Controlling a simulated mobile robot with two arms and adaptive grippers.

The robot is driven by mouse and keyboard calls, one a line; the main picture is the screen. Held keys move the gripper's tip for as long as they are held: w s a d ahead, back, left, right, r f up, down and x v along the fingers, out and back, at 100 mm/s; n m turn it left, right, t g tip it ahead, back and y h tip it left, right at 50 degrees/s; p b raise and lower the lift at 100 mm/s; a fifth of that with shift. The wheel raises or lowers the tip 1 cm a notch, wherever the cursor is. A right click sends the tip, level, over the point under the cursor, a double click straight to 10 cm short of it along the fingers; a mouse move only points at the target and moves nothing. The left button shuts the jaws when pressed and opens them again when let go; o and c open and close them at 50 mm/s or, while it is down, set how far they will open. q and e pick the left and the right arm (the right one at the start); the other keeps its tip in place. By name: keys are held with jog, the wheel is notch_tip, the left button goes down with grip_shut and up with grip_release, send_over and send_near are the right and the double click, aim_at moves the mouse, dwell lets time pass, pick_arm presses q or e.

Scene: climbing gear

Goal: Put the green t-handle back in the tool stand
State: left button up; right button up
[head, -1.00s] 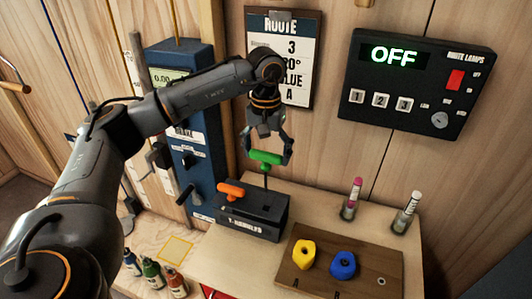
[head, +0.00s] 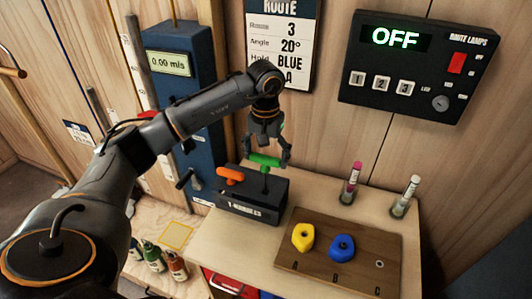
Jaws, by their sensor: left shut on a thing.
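The green t-handle (head: 265,160) is upright over the right part of the black tool stand (head: 253,207). Its shaft runs down to the stand's top, and its lower end appears to be inside the stand. My left gripper (head: 267,158) is shut on the green handle bar from above. An orange t-handle (head: 231,175) sits in the left part of the same stand. My right gripper is not in view.
A wooden board (head: 330,262) with a yellow hold (head: 303,237) and a blue hold (head: 342,248) lies right of the stand. Two markers (head: 350,185) (head: 406,197) stand at the back right. A blue cabinet (head: 190,95) with a display stands behind my left arm.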

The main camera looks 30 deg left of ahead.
aim_at(266, 169)
pick_arm(q)
notch_tip(266, 169, down, 5)
jog(key=shift+r+b, duration=0.2)
jog(key=shift+b, duration=0.85)
notch_tip(266, 169, down, 4)
jog(key=b, duration=0.3)
jog(key=shift+f, duration=0.25)
jog(key=o, duration=1.2)
jog(key=shift+r, duration=0.1)
notch_tip(266, 169, up, 12)
jog(key=shift+f, duration=0.1)
